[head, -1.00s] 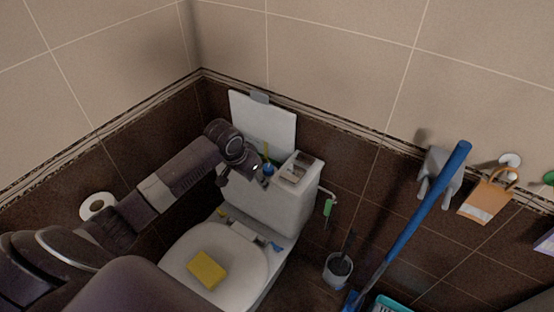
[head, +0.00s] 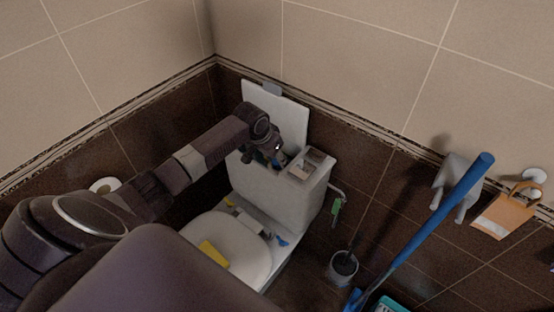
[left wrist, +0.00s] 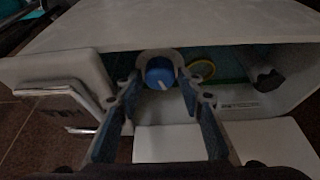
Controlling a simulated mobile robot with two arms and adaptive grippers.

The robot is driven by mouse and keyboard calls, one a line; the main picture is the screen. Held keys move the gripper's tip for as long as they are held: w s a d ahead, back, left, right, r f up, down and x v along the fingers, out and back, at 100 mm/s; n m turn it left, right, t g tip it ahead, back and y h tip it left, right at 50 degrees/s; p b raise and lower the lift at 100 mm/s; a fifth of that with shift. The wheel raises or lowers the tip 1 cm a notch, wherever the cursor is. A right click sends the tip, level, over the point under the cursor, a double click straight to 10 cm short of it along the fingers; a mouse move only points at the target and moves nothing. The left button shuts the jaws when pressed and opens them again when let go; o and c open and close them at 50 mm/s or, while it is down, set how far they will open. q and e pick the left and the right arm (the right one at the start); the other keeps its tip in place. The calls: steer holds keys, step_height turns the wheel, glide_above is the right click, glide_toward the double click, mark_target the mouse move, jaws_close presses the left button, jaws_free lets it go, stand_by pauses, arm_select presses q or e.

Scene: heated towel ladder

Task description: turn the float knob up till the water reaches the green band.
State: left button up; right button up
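The blue float knob (left wrist: 159,73) with a pale pointer mark is inside the open tank (head: 272,200). In the left wrist view my left gripper (left wrist: 162,88) is open, with one finger on each side of the knob. Gaps seem to show on both sides, but I cannot tell whether a fingertip touches it. In the head view my left gripper (head: 278,153) is over the tank opening and mostly covers the knob. A teal area (left wrist: 232,62) shows inside the tank. My right gripper is not in view.
A white panel (head: 283,110) leans on the wall behind the tank. A framed item (head: 308,163) lies on the tank's right end. A yellow sponge (head: 213,252) is on the toilet lid (head: 240,257). A brush holder (head: 342,268) and blue-handled pole (head: 420,230) stand at right.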

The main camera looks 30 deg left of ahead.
arm_select(q)
steer(key=shift+f, duration=0.1)
steer(key=shift+c, duration=0.2)
steer(key=c, duration=0.8)
steer(key=shift+a+m+h+p, duration=0.1)
steer(key=shift+m+h+p, duration=0.25)
steer(key=shift+m, duration=0.45)
steer(key=shift+m+h, duration=0.45)
steer(key=shift+m, duration=0.85)
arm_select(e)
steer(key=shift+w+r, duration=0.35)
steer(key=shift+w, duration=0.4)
arm_select(q)
steer(key=o, duration=0.8)
steer(key=shift+o, duration=0.2)
